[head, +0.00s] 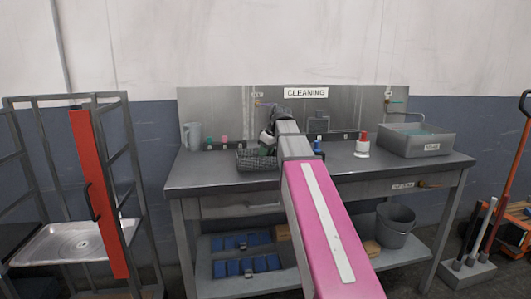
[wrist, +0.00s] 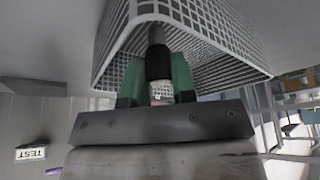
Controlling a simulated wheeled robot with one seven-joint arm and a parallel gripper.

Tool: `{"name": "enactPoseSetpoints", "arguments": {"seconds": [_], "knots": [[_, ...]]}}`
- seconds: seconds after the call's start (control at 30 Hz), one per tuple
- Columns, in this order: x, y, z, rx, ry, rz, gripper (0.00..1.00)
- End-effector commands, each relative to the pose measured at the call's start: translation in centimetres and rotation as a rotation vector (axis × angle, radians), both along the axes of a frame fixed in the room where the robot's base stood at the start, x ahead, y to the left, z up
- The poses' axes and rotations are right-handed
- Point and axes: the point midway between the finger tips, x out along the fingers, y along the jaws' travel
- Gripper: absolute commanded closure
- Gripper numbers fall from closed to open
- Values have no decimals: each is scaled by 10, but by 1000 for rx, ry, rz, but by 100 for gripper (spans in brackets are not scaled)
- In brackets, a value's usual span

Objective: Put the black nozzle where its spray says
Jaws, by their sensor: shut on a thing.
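My gripper shows in the wrist view (wrist: 158,85) with its green fingers shut on the black nozzle (wrist: 158,62), a short dark cylinder. The nozzle is against or just in front of a grey mesh basket (wrist: 120,50); I cannot tell whether it is inside it. In the head view the dark basket (head: 243,162) sits on the grey bench, and my gripper (head: 267,138) is just above and behind it, partly hidden by my pink arm. The nozzle is not clear there. I cannot tell which bottle is its spray.
The bench (head: 220,180) also holds a grey jug (head: 192,135), a red-topped white bottle (head: 362,147), a blue bottle (head: 317,145) and a grey sink (head: 415,142). Small green and pink items stand at the back left. A rack (head: 125,150) is left; a bucket (head: 395,228) is below.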

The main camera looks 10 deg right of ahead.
Motion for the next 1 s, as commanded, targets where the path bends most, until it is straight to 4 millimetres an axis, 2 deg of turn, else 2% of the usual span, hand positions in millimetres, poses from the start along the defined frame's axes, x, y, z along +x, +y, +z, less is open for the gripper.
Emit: {"name": "enactPoseSetpoints", "arguments": {"seconds": [0.03,0.1,0.4,0.57,1.0], "knots": [[0,0,-1,0,0,0,72],[0,0,-1,0,0,0,50],[0,0,0,0,0,0,50],[-2,-2,10,0,-1,0,50],[-21,-22,77,0,-3,-1,50]]}}
